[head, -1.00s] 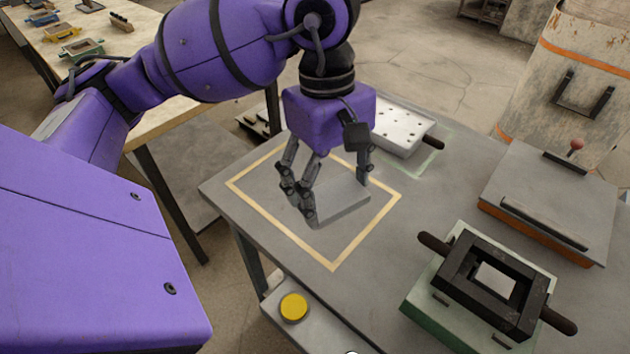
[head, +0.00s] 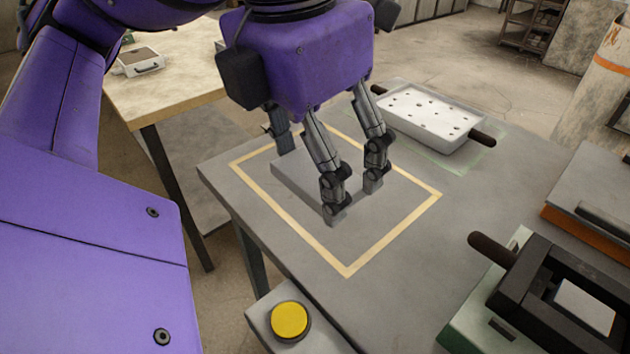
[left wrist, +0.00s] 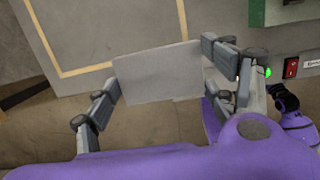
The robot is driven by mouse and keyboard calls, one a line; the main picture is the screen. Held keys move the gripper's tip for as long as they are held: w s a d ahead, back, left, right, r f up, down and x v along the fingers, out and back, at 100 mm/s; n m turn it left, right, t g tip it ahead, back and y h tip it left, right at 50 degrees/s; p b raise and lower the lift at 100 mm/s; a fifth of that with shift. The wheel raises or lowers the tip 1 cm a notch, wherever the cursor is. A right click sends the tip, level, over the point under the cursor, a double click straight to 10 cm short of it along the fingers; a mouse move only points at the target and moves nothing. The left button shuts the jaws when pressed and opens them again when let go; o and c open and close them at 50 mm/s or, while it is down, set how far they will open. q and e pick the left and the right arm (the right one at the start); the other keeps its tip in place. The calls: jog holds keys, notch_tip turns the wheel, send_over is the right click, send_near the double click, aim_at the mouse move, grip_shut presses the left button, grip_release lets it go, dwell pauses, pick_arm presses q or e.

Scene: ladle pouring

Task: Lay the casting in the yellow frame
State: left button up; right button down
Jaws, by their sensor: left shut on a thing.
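The casting (head: 300,178) is a flat grey block. My left gripper (head: 318,172) is shut on it, with one finger on the left side and two on the right. In the head view the block appears within the yellow frame (head: 347,271), a thin outline on the grey table. In the left wrist view the casting (left wrist: 158,72) sits between the fingers and overlaps the frame line (left wrist: 85,70), the table edge and the floor beyond. It appears raised off the table; the height is unclear. The fingers hide part of the block.
A white perforated tray (head: 428,118) with dark handles stands behind the frame. A black mould box (head: 535,290) on a green base is at the lower right. A yellow button (head: 289,320) is below the table's front edge. A wooden table (head: 165,85) stands at the back left.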

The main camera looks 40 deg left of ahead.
pick_arm(q)
jog(key=w+a+p, duration=0.1)
jog(key=p, duration=0.8)
jog(key=shift+w, duration=0.3)
jog(key=w+a+f, duration=0.1)
jog(key=w+f, duration=0.1)
jog(key=w, duration=0.1)
jog(key=w+a+f, duration=0.2)
jog(key=w+f, duration=0.1)
jog(key=w+a+f, duration=0.1)
jog(key=w+f, duration=0.2)
jog(key=shift+w+a+f, duration=0.2)
jog(key=shift+w+a, duration=0.05)
jog(key=shift+w+a+f+b, duration=0.25)
jog(key=shift+w+f+b, duration=0.05)
jog(key=shift+w+f, duration=0.3)
notch_tip(320, 180, down, 3)
jog(key=shift+f, duration=0.2)
pick_arm(e)
notch_tip(320, 180, up, 8)
jog(key=w, duration=0.1)
jog(key=shift+w+a+t, duration=0.3)
jog(key=shift+w+a, duration=0.1)
